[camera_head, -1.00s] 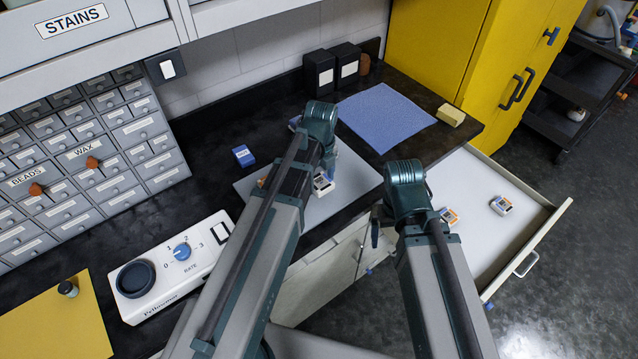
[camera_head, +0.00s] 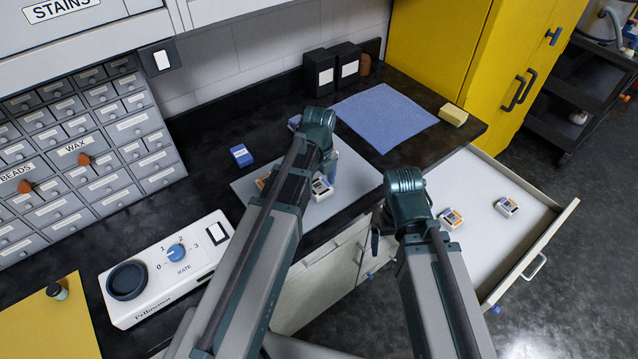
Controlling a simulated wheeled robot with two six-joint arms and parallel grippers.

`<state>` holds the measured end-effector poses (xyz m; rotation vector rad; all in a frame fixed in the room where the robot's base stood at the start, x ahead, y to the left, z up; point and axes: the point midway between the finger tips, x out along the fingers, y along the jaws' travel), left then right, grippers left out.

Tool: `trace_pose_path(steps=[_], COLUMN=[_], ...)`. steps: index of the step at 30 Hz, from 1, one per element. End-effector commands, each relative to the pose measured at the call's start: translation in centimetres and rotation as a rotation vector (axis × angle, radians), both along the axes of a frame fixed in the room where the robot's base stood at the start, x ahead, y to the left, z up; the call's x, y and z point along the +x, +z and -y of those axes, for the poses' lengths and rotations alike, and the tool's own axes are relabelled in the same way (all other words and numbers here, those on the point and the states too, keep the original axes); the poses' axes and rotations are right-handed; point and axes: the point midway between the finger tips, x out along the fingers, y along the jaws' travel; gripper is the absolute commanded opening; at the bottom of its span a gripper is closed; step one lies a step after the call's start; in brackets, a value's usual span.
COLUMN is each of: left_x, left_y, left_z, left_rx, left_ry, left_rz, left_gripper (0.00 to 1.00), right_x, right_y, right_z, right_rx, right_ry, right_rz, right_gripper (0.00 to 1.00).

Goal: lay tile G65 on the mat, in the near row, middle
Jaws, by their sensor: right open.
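The grey mat (camera_head: 345,196) lies on the black counter, partly hidden by my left arm. A small white tile with dark markings (camera_head: 321,188) rests on its near part, beside my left gripper. An orange-edged tile (camera_head: 263,181) shows at the mat's left, partly behind the arm. Two more white and orange tiles, one nearer (camera_head: 450,218) and one farther right (camera_head: 506,207), lie in the open drawer. No tile label is readable. My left gripper (camera_head: 329,168) is over the mat, its fingers mostly hidden by its wrist. My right gripper (camera_head: 377,240) is open by the drawer's left side.
A blue cloth (camera_head: 385,118), a yellow block (camera_head: 453,115) and black boxes (camera_head: 319,73) stand behind the mat. A blue block (camera_head: 241,155) is left of it. A white device with a dial (camera_head: 165,268) stands at left front. The open drawer (camera_head: 490,255) juts out at right.

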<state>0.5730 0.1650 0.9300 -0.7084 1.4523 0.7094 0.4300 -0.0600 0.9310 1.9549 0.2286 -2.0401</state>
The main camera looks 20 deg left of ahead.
Motion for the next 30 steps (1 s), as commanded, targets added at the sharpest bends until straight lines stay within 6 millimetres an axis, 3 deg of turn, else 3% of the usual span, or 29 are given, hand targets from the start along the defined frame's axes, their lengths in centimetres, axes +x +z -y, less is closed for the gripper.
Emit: trace_pose_path(steps=[14,30], left_x=[0.0,0.0], left_y=[1.0,8.4], left_z=[0.0,0.0], left_rx=[0.0,0.0], left_ry=[0.0,0.0], left_rz=[0.0,0.0], left_gripper=[1.0,1.0], right_x=[0.0,0.0], right_y=[1.0,8.4], right_z=[0.0,0.0], right_rx=[0.0,0.0], right_ry=[0.0,0.001], right_rz=[0.0,0.0], right_gripper=[1.0,1.0])
